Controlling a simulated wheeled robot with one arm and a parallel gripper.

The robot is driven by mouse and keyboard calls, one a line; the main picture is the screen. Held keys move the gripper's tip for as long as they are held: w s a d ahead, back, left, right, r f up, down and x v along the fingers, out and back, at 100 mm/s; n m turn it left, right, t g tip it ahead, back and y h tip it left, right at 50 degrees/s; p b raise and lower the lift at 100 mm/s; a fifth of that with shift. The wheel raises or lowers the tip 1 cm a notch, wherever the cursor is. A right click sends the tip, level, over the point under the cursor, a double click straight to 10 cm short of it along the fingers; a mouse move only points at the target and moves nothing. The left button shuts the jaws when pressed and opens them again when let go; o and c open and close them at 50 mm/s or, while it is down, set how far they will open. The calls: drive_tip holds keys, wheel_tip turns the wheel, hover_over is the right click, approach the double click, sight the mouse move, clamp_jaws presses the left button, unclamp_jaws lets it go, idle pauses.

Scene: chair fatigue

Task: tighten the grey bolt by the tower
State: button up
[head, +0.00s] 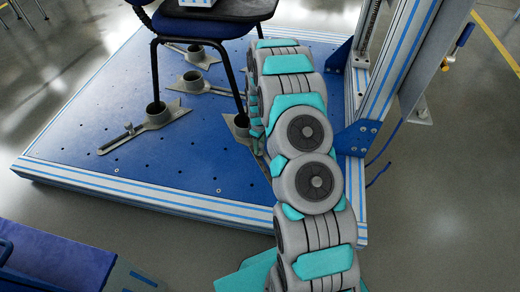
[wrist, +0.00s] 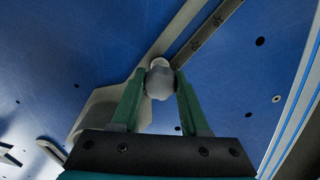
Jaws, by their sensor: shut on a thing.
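In the wrist view, the two green fingers of my gripper (wrist: 160,80) are shut on the rounded head of the grey bolt (wrist: 159,84). The bolt sits at a grey slotted foot clamp (wrist: 212,32), and part of its lower end is hidden by the fingers. A curved grey cup of the clamp (wrist: 100,112) shows behind the left finger. In the head view, my arm hides the gripper and the bolt. The blue-and-silver tower (head: 400,62) stands just right of my arm.
A dark chair (head: 205,22) stands with its legs in grey cups on the blue platform (head: 75,145). Other grey clamps (head: 140,128) lie left of my arm. A blue case (head: 45,260) is at the front left. The platform's left part is mostly clear.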

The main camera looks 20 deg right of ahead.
clamp_jaws()
drive_tip(key=shift+m, duration=2)
drive_tip(key=m, duration=0.3)
drive_tip(key=shift+m, duration=0.5)
drive_tip(key=m+b, duration=0.1)
drive_tip(key=m, duration=0.2)
drive_tip(key=shift+m, duration=0.5)
